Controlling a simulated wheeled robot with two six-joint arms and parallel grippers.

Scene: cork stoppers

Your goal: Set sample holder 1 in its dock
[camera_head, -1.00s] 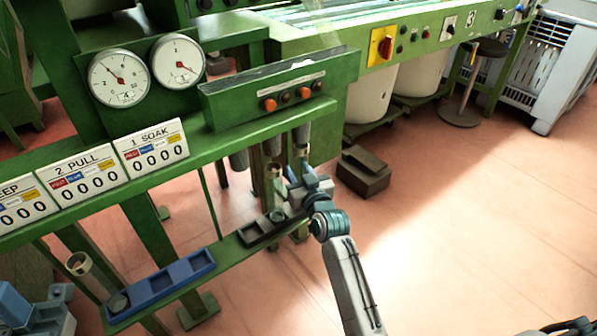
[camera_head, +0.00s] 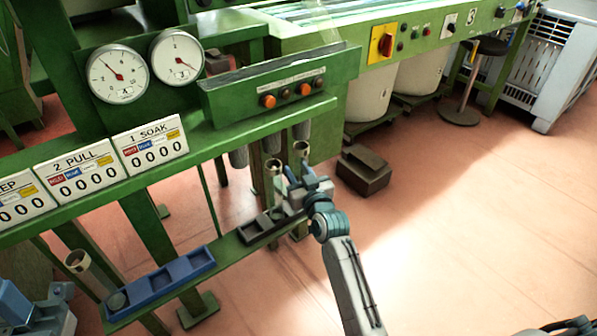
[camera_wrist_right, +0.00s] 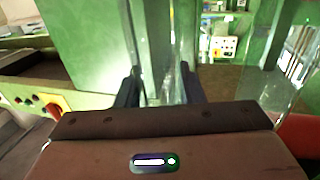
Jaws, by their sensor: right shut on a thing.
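My right gripper (camera_head: 305,182) is at the front rail by the black tray (camera_head: 262,226). In the right wrist view it is shut on a clear tube-shaped holder (camera_wrist_right: 166,70) between its two dark fingers. In the head view, two rimmed tubes stand close by the gripper, a left one (camera_head: 274,170) and a right one (camera_head: 302,149); I cannot tell which is held. No number shows on them. The gripper hides their lower ends and part of the tray. A blue-grey part at the lower left (camera_head: 18,302) looks like my left gripper; its fingertips are not clear.
A blue tray (camera_head: 188,270) with several compartments lies on the rail to the left, with another clear tube (camera_head: 78,262) by its left end. A green control box (camera_head: 230,98) overhangs behind. A brown box (camera_head: 363,172) sits on the floor. The floor at the right is mostly clear.

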